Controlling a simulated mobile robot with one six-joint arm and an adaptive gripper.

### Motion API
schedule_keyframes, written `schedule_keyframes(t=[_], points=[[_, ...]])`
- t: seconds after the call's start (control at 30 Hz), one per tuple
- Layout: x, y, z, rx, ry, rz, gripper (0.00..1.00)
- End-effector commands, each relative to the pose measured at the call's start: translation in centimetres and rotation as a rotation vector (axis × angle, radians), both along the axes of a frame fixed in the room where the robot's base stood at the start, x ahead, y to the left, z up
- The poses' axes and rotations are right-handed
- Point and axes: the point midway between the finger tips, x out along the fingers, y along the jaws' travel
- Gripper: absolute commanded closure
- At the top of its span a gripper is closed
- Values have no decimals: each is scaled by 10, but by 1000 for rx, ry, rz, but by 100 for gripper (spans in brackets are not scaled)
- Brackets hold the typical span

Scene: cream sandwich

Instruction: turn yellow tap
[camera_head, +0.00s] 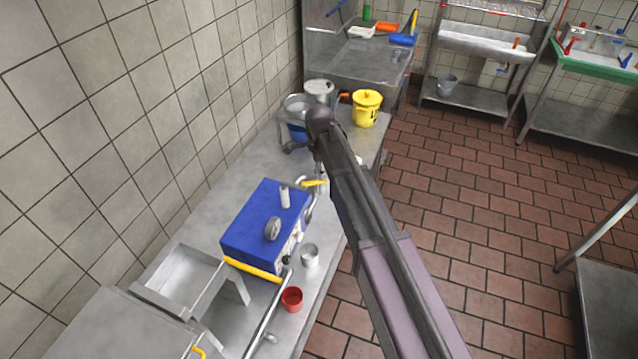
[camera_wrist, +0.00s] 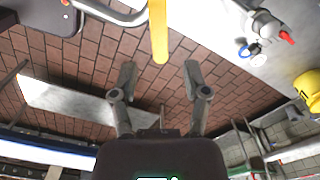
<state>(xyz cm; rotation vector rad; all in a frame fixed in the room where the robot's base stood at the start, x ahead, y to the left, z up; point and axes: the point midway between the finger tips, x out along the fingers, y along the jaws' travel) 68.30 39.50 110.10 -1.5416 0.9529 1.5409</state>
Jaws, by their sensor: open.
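A yellow tap handle (camera_head: 314,183) shows beside the right rear corner of the blue machine (camera_head: 262,225) on the steel counter. In the wrist view a yellow bar, apparently this handle (camera_wrist: 158,30), enters from the top edge, with its free end just beyond and between the fingertips. My gripper (camera_wrist: 160,72) is open and empty, with a finger on either side of the bar's line. I see no contact. A curved metal pipe (camera_wrist: 112,14) is left of the bar. In the head view my arm partly hides the gripper and the tap area.
A second yellow handle (camera_head: 252,270) lies along the machine's front edge. A metal cup (camera_head: 310,255) and a red cup (camera_head: 292,298) stand near the counter's right edge. A yellow bucket (camera_head: 367,108) and a steel pot (camera_head: 318,90) stand behind.

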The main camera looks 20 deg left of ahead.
Motion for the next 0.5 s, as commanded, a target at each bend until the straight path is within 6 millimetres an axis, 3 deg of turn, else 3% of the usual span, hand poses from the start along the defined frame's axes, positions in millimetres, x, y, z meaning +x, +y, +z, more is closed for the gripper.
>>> schedule_keyframes(t=[0.2, 0.5], points=[[0, 0, -21, 0, 0, 0, 40], [0, 0, -36, 0, 0, 0, 40]])
